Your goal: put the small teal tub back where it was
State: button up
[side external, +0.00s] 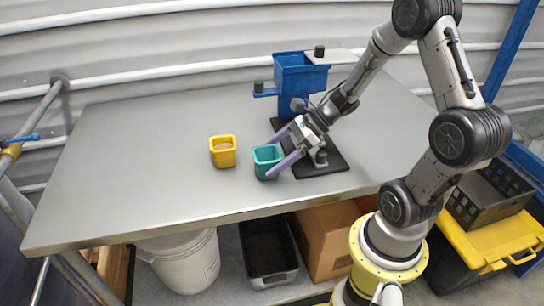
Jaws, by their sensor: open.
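The small teal tub (266,162) stands upright on the grey table, just left of the black base plate of the blue hopper. My gripper (269,160) is at the tub, with its purple fingers spread, one toward the tub's far side and one toward its near right side. The fingers are open; whether either touches the tub I cannot tell. The inside of the tub is only partly visible.
A yellow tub (223,152) with brownish contents stands left of the teal tub. The blue hopper (293,78) stands behind my gripper on its black base plate (333,165). The left part of the table (130,165) is clear.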

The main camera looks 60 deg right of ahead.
jog(key=shift+s+d+r, duration=0.1)
jog(key=shift+r, duration=0.15)
jog(key=v, duration=1.1)
jog(key=shift+s+d+r, duration=0.15)
jog(key=shift+r, duration=0.05)
